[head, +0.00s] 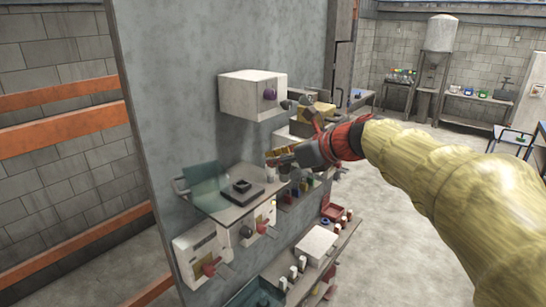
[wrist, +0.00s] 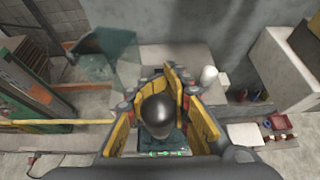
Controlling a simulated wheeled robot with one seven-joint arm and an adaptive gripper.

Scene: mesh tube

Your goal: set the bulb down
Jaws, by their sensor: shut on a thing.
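The bulb (wrist: 158,112) shows in the wrist view as a dark, rounded, glossy thing between the yellow finger pads. My gripper (wrist: 160,88) is shut on it. In the head view my gripper (head: 277,157) is held out in front of the grey wall panel, above and to the right of a small shelf (head: 228,212). The bulb cannot be made out there. The underside of the bulb is hidden.
A dark square block (head: 240,192) sits on the shelf, beside a translucent greenish panel (head: 205,182). A white box (head: 252,94) juts from the wall above my gripper. Switch boxes (head: 200,250) hang below the shelf. A white cylinder (wrist: 208,75) stands close to my fingers.

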